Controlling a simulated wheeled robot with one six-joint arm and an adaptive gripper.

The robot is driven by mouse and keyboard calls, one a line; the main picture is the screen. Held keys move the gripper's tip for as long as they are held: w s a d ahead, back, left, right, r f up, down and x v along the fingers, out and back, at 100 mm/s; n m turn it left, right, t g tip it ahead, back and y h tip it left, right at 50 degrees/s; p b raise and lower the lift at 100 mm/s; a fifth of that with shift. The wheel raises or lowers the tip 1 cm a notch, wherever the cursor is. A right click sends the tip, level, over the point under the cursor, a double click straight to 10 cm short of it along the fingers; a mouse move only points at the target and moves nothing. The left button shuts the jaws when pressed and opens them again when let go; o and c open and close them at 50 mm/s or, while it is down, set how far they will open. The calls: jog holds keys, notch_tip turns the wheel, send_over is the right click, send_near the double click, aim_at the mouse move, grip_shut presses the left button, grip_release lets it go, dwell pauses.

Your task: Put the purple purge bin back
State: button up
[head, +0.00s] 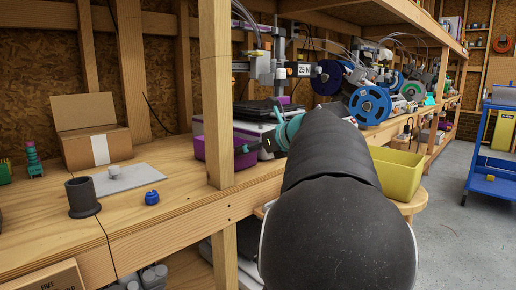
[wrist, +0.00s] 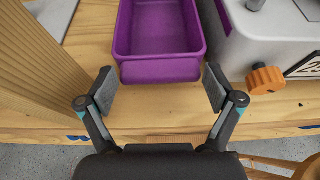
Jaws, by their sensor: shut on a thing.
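The purple purge bin (wrist: 160,71) is upright and looks empty inside. It sits at the printer's left side over the wooden bench, and I cannot tell whether its base touches the wood. In the head view the bin (head: 245,160) is partly hidden by a wooden post. In the head view my dark arm reaches over the bench edge and hides part of the printer.
The printer (wrist: 250,38) with an orange knob (wrist: 266,80) stands close on the bin's right. The wooden post (head: 217,95) is close on its left. A yellow bin (head: 398,174) stands right of my arm. A cardboard box (head: 95,145) and dark cup (head: 82,196) are farther left.

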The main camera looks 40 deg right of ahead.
jog(key=shift+f, duration=0.15)
jog(key=o, duration=0.9)
jog(key=shift+s+r, duration=0.15)
jog(key=shift+r, duration=0.1)
jog(key=v, duration=1.1)
jog(key=shift+s+r, duration=0.15)
jog(key=shift+s, duration=0.2)
